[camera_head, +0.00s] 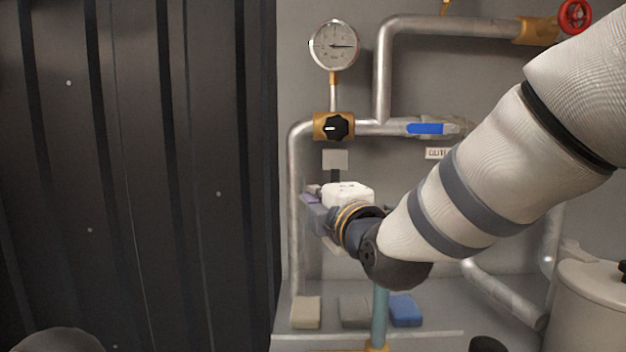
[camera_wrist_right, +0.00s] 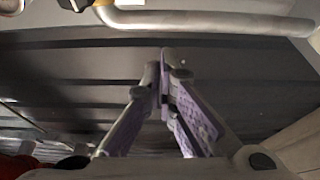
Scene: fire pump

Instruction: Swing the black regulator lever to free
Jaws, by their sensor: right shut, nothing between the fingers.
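The black regulator knob (camera_head: 335,127), with a pale mark across its face, sits on a brass body (camera_head: 318,126) in the pipework below the gauge. A short black piece (camera_head: 336,177) shows under a grey plate (camera_head: 335,159) below it; I cannot tell whether it is part of the regulator. My right gripper (camera_head: 313,194) is below and slightly left of the knob, apart from it. In the wrist view its purple-grey fingers (camera_wrist_right: 165,78) meet at the tips, with nothing between them. My left gripper is not in view.
A round gauge (camera_head: 334,45) is above the regulator. A blue-handled valve (camera_head: 426,128) is to its right, and a red handwheel (camera_head: 575,15) is at top right. A dark ribbed panel (camera_head: 140,170) fills the left. A silver pipe (camera_wrist_right: 210,21) crosses the top of the wrist view.

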